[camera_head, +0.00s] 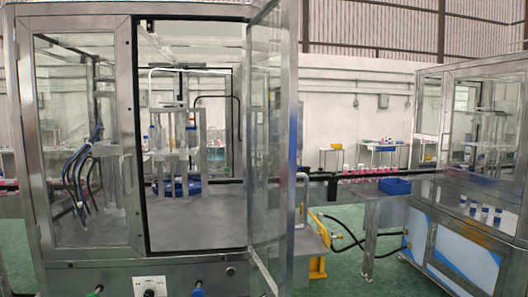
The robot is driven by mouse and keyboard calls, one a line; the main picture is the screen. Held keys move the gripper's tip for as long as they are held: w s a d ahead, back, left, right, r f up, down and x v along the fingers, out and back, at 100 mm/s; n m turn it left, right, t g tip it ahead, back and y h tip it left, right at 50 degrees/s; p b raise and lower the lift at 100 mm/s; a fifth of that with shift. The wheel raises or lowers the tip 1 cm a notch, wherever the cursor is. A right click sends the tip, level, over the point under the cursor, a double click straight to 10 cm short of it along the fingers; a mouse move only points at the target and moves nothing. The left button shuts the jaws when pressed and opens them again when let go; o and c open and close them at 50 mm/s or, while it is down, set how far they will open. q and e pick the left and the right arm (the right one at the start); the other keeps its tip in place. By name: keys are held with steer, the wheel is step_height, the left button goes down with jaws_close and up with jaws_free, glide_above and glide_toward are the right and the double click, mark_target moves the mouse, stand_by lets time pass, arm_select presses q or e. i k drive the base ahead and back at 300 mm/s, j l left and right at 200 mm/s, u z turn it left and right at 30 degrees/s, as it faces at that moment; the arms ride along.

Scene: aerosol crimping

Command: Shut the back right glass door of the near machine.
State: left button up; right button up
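The near machine (75,255) is a metal-framed cabinet with glass panels, filling the left and middle of the head view. Its right-hand glass door (270,130) stands open, swung out toward me on the right side of the opening, seen almost edge-on. A pale bar handle (302,190) shows at the door's outer edge. I cannot tell from this view whether this is the side called the back. The left-hand glass door (85,140) is shut. Neither of my grippers shows.
Inside the opening stands a metal fixture (175,140) with a blue tray (180,187) below it. A second machine (480,170) stands at the right. A conveyor (365,187) with a blue bin (394,186) lies between them. Green floor (345,270) is partly clear there.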

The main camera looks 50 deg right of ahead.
mark_target(260, 9)
steer(key=k+l+z, duration=0.1)
steer(key=l, duration=0.45)
steer(key=k+l, duration=0.2)
steer(key=l, duration=0.35)
steer(key=k+l+z, duration=0.15)
steer(key=l, duration=0.4)
steer(key=k+l, duration=0.1)
steer(key=l, duration=0.45)
steer(key=k+l+z, duration=0.15)
steer(key=l, duration=0.45)
steer(key=i, duration=0.05)
